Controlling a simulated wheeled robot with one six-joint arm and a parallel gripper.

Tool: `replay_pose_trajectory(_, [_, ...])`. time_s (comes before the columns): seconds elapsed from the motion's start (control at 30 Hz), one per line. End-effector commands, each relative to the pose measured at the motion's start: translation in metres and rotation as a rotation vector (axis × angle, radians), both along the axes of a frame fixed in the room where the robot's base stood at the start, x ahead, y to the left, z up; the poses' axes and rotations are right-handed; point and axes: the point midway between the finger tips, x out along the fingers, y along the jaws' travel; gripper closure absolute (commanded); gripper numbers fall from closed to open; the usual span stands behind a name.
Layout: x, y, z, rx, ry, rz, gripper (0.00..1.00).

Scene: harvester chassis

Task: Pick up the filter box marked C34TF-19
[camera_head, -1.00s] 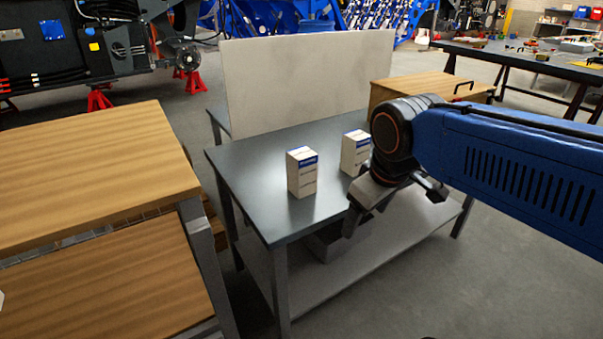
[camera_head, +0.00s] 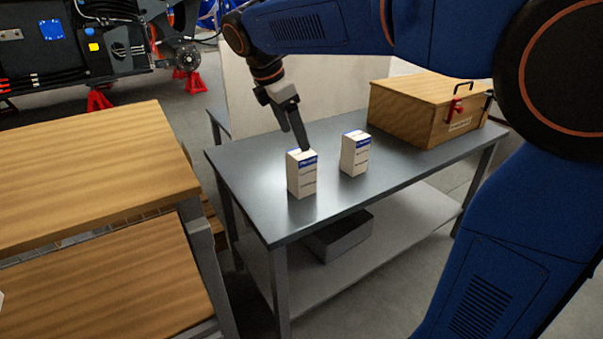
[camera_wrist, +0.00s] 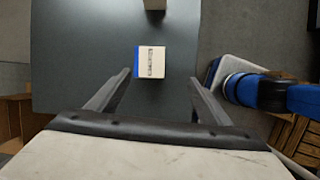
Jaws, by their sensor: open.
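Two white filter boxes with blue bands stand upright on the dark metal table (camera_head: 240,170). The left box (camera_head: 301,180) is nearer the table's left edge; the right box (camera_head: 355,156) stands apart from it. Their markings are too small to read, so I cannot tell which is C34TF-19. My gripper (camera_head: 304,150) is above and just behind the left box in the head view, pointing down. In the wrist view my gripper (camera_wrist: 160,88) is open, with one box (camera_wrist: 151,62) ahead between the lines of its fingers. Another box (camera_wrist: 155,5) is cut off at the top edge.
A wooden case (camera_head: 425,112) with a red latch sits at the table's back right. A pale panel (camera_head: 240,90) rises behind the table. A grey bin (camera_head: 340,236) is on the lower shelf. A wooden bench (camera_head: 90,170) stands at left. The table front is clear.

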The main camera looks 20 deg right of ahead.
Motion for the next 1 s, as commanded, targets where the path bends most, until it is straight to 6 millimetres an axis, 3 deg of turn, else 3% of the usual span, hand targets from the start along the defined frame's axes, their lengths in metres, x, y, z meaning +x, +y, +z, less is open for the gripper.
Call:
replay_pose_trajectory(0.17, [0.017, 0.014, 0.003, -0.039, 0.041, 0.089, 0.27])
replay_pose_trajectory(0.33, [0.02, 0.011, -0.007, -0.047, 0.049, 0.103, 0.27])
replay_pose_trajectory(0.8, [0.029, -0.019, -0.082, -0.047, 0.049, 0.101, 0.27])
replay_pose_trajectory(1.0, [0.031, -0.028, -0.104, -0.046, 0.048, 0.101, 0.27])
